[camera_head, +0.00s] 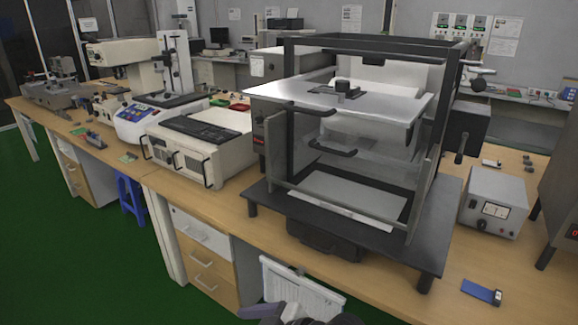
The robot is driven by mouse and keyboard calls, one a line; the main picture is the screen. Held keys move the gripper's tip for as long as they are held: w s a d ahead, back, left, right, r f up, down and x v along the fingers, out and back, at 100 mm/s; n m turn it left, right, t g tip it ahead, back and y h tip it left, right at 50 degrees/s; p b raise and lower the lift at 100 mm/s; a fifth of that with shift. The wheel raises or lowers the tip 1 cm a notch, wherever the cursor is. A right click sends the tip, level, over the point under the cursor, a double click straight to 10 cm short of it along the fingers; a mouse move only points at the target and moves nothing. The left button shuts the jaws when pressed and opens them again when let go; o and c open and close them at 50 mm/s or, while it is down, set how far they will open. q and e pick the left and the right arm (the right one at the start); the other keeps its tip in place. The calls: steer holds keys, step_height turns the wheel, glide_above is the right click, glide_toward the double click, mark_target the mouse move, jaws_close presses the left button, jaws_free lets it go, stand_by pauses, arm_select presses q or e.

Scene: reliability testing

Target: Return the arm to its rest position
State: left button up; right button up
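A grey piece of my own arm (305,314) shows at the bottom edge, just right of the middle. It seems to be the end of my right arm, with a flat dark part reaching left. It is cut off by the frame, so I cannot tell its fingers or whether it holds anything. It is in front of the bench, low by a white ribbed panel (300,287). My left gripper is not in view.
A wooden bench (400,300) runs along the room. A black-framed test machine (430,215) with a raised metal plate stands near its front edge. A grey meter box (494,203) and a small blue item (482,292) are to the right. Green floor (60,250) is clear at left.

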steer(key=s+d+f+m+t+h, duration=0.1)
steer(key=s+d+f+m+h, duration=0.1)
steer(key=s+d+f, duration=0.3)
steer(key=s+d+f+m+t+h, duration=0.2)
steer(key=s+d+f+m, duration=0.3)
steer(key=d, duration=0.8)
steer(key=s+d+f+m+t+h, duration=0.1)
steer(key=s+d+f+m+h, duration=0.3)
steer(key=d, duration=0.5)
step_height(320, 180, down, 4)
steer(key=shift+s+d+r+t, duration=0.15)
steer(key=shift+s+d+t, duration=0.15)
steer(key=shift+s, duration=0.8)
steer(key=shift+c, duration=0.3)
